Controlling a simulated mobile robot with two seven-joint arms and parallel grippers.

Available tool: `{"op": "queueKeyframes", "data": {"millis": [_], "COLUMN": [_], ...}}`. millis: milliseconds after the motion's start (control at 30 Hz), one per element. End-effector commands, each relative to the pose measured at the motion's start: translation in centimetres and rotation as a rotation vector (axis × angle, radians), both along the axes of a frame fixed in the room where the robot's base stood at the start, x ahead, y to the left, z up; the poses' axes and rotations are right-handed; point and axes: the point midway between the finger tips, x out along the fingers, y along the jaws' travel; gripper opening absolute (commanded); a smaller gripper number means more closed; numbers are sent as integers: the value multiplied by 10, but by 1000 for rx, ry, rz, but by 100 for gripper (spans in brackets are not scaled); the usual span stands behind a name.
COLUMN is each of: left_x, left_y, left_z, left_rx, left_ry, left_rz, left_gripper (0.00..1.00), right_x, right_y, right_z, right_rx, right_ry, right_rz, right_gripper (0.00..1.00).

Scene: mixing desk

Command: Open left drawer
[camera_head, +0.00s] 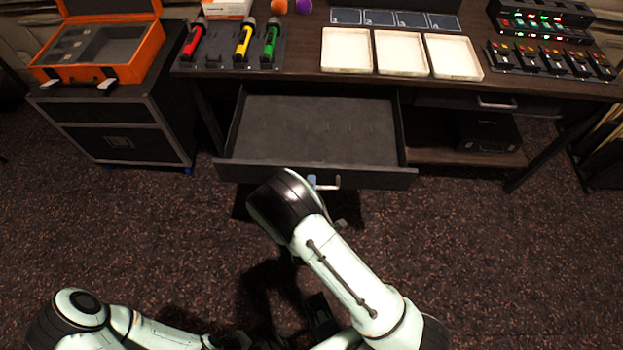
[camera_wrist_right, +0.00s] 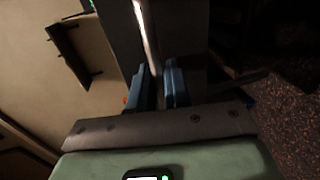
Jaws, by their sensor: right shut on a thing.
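The left drawer (camera_head: 315,128) is pulled well out from under the desk, and its grey inside is empty. Its silver handle (camera_head: 328,183) is at the middle of the drawer front. My right gripper (camera_head: 313,181) is at the handle, mostly hidden behind my own wrist in the head view. In the right wrist view its blue fingers (camera_wrist_right: 158,85) are closed around the handle bar (camera_wrist_right: 147,35). My left arm is folded at the lower left of the head view, and its gripper cannot be made out.
The desk (camera_head: 300,73) holds three white trays (camera_head: 400,54), colored tubes (camera_head: 243,40) and a switch panel (camera_head: 553,58). An orange case (camera_head: 143,58) sits on a black cabinet at left. A shut right drawer (camera_head: 470,99) has its own handle. The carpet in front is clear.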

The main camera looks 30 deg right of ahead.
Motion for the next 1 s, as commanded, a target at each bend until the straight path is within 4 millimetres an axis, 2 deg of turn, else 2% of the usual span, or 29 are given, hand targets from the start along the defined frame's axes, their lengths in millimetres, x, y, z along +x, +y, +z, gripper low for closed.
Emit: {"op": "queueKeyframes", "data": {"millis": [367, 400, 433, 767, 867, 1000], "left_x": [0, 0, 0, 0, 0, 0], "left_y": [0, 0, 0, 0, 0, 0], "left_z": [0, 0, 0, 0, 0, 0], "left_rx": [0, 0, 0, 0, 0, 0], "left_ry": [0, 0, 0, 0, 0, 1], "left_rz": [0, 0, 0, 0, 0, 0], "left_gripper": [43, 43, 43, 43, 43, 43], "right_x": [-1, -1, -1, -3, -11, -33], "right_y": [0, 0, 0, 2, 8, 22], "right_z": [1, 1, 1, 1, 3, 8], "right_rx": [-2, -2, -2, 0, 2, 0], "right_ry": [-4, -4, -4, -1, 0, 2], "right_rz": [-2, -2, -2, 0, 2, 5], "right_gripper": [0, 27, 30, 30, 30, 30]}}
